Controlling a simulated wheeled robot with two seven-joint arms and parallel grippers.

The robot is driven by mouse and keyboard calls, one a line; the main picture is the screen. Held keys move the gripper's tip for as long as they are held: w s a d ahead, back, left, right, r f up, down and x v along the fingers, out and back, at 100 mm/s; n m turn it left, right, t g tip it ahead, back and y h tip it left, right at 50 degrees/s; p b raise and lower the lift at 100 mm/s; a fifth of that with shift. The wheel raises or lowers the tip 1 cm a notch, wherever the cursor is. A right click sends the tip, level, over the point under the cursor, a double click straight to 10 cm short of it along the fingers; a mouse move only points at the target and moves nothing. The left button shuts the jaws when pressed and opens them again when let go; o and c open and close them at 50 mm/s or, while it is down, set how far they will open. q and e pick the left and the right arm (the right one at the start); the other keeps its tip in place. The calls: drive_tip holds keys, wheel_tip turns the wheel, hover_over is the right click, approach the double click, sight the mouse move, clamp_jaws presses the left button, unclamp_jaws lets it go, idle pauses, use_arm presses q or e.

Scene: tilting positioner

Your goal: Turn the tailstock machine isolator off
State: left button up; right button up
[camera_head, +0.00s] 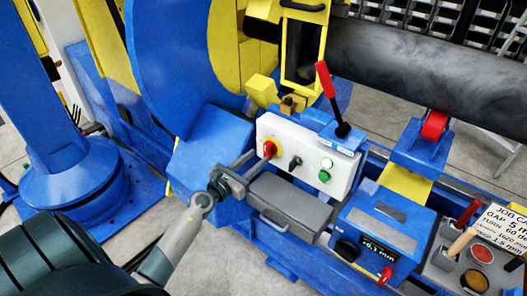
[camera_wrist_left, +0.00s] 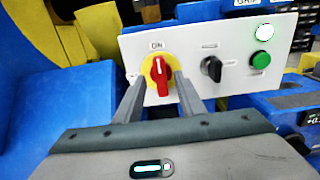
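The isolator is a red rotary handle on a yellow disc (camera_wrist_left: 159,74), on a white control panel (camera_head: 310,158). Its handle stands about upright below a label reading "ON". It also shows in the head view (camera_head: 270,149). My left gripper (camera_wrist_left: 160,82) points at the panel with one finger on each side of the red handle. The fingers are apart, with yellow disc showing between them and the handle, so it looks open. In the head view my left gripper (camera_head: 257,164) is close in front of the isolator. My right gripper is not in view.
Right of the isolator are a black selector knob (camera_wrist_left: 211,68) and a green button (camera_wrist_left: 261,60) below a lit lamp (camera_wrist_left: 264,32). A red-handled lever (camera_head: 327,82) rises behind the panel. A grey box (camera_head: 288,205) sits below the panel.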

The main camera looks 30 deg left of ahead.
sight(265, 151)
use_arm(q)
drive_tip(key=shift+w+d, duration=0.2)
drive_tip(key=shift+w, duration=2.15)
clamp_jaws()
